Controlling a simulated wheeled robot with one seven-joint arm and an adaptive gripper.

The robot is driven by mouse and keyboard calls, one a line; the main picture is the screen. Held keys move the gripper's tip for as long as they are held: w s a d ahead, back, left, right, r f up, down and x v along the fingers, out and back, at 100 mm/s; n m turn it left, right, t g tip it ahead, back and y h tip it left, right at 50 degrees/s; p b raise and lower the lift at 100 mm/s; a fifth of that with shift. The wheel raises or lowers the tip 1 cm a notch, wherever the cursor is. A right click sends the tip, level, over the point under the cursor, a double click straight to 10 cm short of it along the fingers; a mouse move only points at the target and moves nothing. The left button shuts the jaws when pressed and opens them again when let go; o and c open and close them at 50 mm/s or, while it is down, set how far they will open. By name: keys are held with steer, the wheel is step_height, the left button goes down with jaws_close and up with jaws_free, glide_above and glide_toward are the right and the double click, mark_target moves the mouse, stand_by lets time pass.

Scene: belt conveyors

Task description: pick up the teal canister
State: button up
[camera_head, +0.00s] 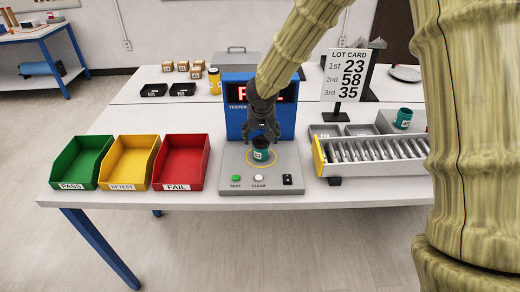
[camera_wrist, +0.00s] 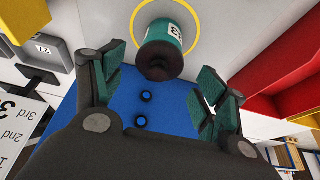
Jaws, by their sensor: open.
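A teal canister (camera_head: 261,155) with a dark top and a white label stands upright inside the yellow ring on the tester's grey plate. My gripper (camera_head: 262,139) is just above it, pointing down, jaws open. In the wrist view the teal canister (camera_wrist: 172,32) shows at the top, its dark lid close to my open gripper (camera_wrist: 160,66). The fingers are apart on either side, and no grip on it shows.
The blue tester (camera_head: 235,117) rises right behind the ring, with buttons in front. Green (camera_head: 82,158), yellow (camera_head: 128,160) and red (camera_head: 181,160) bins stand to the left. A lot card (camera_head: 347,76) reads 23, 58, 35. A yellow canister (camera_head: 214,82) stands behind.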

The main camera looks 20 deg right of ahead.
mark_target(261, 142)
steer(key=shift+s+p+x, duration=0.15)
steer(key=shift+p+x, duration=0.45)
steer(key=shift+x, duration=1)
steer(key=shift+s+p+x, duration=0.1)
steer(key=shift+p+x, duration=0.45)
steer(key=shift+x, duration=1.1)
steer(key=c, duration=1)
steer(key=shift+c, duration=0.3)
